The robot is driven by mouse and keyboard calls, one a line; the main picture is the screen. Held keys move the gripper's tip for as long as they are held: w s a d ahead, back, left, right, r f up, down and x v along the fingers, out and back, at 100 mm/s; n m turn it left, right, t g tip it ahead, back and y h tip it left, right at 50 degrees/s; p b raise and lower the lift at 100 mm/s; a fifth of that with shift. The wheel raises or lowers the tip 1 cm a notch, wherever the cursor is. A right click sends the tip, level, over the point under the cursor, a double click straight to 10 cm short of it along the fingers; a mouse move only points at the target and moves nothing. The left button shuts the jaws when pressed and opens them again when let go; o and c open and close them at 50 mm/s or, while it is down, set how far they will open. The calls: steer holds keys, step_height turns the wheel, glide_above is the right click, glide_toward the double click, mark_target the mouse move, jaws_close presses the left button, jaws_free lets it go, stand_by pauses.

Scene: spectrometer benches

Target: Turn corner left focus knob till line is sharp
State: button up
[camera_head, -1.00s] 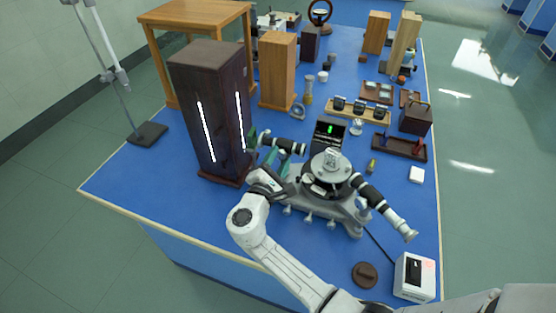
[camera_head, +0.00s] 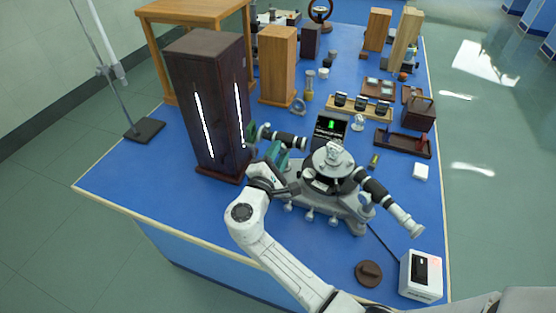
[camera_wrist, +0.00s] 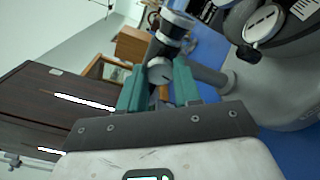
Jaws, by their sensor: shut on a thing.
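The spectrometer (camera_head: 325,205) stands near the front of the blue bench, with one black-and-silver tube toward the dark cabinet and another toward the lower right. My gripper (camera_head: 274,153) is at the left tube (camera_head: 290,138), beside the cabinet. In the wrist view the teal fingers of my gripper (camera_wrist: 160,88) are shut on a small round grey focus knob (camera_wrist: 160,72) on the tube's side. A dark screen (camera_head: 331,127) behind the spectrometer shows a green mark; its sharpness is too small to judge.
The tall dark cabinet (camera_head: 205,110) with two bright strips stands close left of my gripper. A white box (camera_head: 421,274) and a brown round piece (camera_head: 369,273) lie at the front right. Racks and wooden blocks fill the back.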

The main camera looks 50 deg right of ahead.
steer(key=m+b, duration=0.2)
steer(key=b, duration=0.1)
steer(key=f+m+b, duration=0.1)
steer(key=m+b, duration=0.2)
steer(key=b, duration=0.1)
steer(key=shift+m, duration=0.3)
steer(key=m+b, duration=0.2)
steer(key=b, duration=0.2)
steer(key=shift+r+m, duration=0.1)
steer(key=shift+m, duration=0.3)
steer(key=shift+r+m+b, duration=0.15)
steer(key=shift+m+b, duration=0.55)
steer(key=shift+b, duration=0.2)
steer(key=o, duration=1.1)
steer(key=shift+r, duration=0.1)
steer(key=shift+c, duration=0.2)
steer(key=shift+a, duration=0.1)
steer(key=v, duration=1)
steer(key=shift+s+a+b, duration=0.2)
steer(key=shift+a+b, duration=0.1)
steer(key=shift+b, duration=0.15)
